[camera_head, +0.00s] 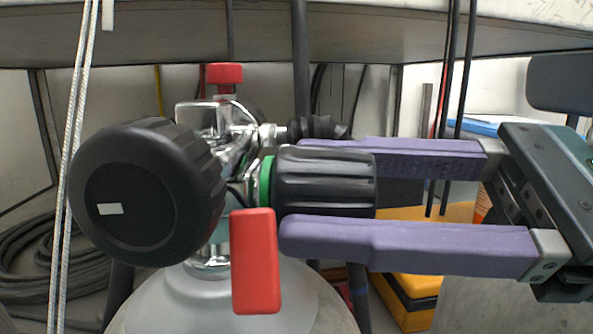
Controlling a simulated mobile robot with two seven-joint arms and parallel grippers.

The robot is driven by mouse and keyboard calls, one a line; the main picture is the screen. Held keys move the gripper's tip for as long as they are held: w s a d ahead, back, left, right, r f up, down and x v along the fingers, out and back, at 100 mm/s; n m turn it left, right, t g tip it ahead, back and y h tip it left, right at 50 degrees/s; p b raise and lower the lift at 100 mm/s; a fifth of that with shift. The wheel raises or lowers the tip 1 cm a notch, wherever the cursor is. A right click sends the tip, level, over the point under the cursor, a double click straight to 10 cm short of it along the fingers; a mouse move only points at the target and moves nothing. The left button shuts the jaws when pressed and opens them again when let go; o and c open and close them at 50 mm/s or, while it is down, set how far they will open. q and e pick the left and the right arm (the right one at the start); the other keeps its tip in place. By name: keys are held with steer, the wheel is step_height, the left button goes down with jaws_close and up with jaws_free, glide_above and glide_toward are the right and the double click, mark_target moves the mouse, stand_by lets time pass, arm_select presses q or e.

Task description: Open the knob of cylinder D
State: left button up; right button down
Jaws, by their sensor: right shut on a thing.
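A grey cylinder (215,302) stands upright at the bottom centre, with a chrome valve (210,122) on top. No letter marking it as D is readable. A ribbed black knob (325,180) with a green ring (266,180) sticks out from the valve's right side. My right gripper (290,185) reaches in from the right, its purple fingers above and below this knob, shut on it. A larger black knob (148,192) with a small white mark faces me at the left. A red tag or lever (255,261) hangs in front of the valve. My left gripper is not in view.
A red cap (224,74) tops the valve. Pale ropes (72,180) hang at the left, and dark hoses (461,90) hang at the right. Coiled black hose (35,255) lies at the lower left. A yellow case (410,295) stands behind my right gripper. A shelf edge (180,45) crosses above.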

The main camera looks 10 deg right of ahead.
steer(key=shift+n, duration=1.9)
steer(key=shift+c, duration=1.5)
jaws_free()
steer(key=p+v, duration=0.2)
steer(key=v, duration=0.8)
